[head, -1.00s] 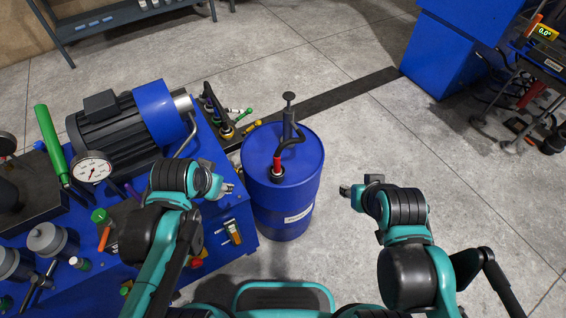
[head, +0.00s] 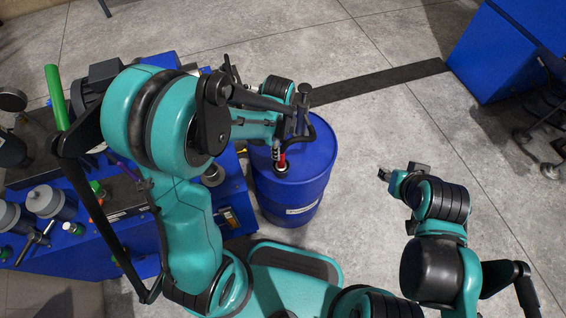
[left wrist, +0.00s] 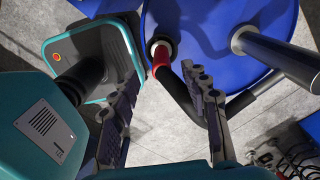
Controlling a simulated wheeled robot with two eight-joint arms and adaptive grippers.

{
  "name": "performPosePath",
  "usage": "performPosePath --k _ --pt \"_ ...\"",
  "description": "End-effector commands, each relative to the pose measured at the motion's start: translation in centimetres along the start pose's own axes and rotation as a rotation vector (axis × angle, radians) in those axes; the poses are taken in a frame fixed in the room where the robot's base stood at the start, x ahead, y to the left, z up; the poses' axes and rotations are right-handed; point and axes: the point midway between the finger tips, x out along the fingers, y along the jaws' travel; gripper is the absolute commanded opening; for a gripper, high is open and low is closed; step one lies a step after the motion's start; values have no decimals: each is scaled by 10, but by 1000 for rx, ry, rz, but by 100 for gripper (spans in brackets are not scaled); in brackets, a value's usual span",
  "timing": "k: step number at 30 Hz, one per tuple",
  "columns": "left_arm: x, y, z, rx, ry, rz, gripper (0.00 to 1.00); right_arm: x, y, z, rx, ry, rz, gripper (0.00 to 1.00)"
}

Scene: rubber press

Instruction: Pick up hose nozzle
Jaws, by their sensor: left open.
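The hose nozzle (head: 282,160), with a red section on a black hose, sits in an opening on top of the blue drum (head: 300,195). In the left wrist view the red nozzle (left wrist: 161,56) lies just beyond and between my open left fingertips (left wrist: 161,78). The hose passes behind the right finger there. In the head view my left gripper (head: 277,151) is over the drum top, close to the nozzle, partly hidden by my arm. Nothing is held in it. My right gripper (head: 384,175) is right of the drum, over the floor; its jaws are too small to read.
The pump column (left wrist: 275,57) rises from the drum top, right of the nozzle in the left wrist view. A blue machine bench (head: 85,260) stands left of the drum. A blue cabinet (head: 505,50) stands at the back right. Floor right of the drum is clear.

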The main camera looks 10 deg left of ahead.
Motion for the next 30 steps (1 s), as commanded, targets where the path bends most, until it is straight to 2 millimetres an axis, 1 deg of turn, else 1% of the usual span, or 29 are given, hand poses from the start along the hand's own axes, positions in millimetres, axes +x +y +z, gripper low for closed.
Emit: performPosePath --k 5,10,13,18,19,20,21,24,30 --pt "21 -1 -2 -1 0 -1 46 11 0 8 0 0 0 40" --pt "48 -2 -3 -2 0 -1 46 23 0 16 0 0 0 40" --pt "54 -1 -3 -2 0 -1 46 24 0 17 0 0 0 40" --pt "52 -1 -3 -3 0 -1 46 23 0 16 0 0 0 40" --pt "52 -1 -3 -3 0 -1 41 23 0 16 0 0 0 40" --pt "52 -1 -3 -3 0 -1 33 23 0 16 0 0 0 40" --pt "52 -1 -3 -3 0 -1 22 23 0 16 0 0 0 40" --pt "52 -1 -3 -3 0 -1 0 23 0 16 0 0 0 40" --pt "52 -1 -3 -3 0 -1 0 23 0 16 0 0 0 40"
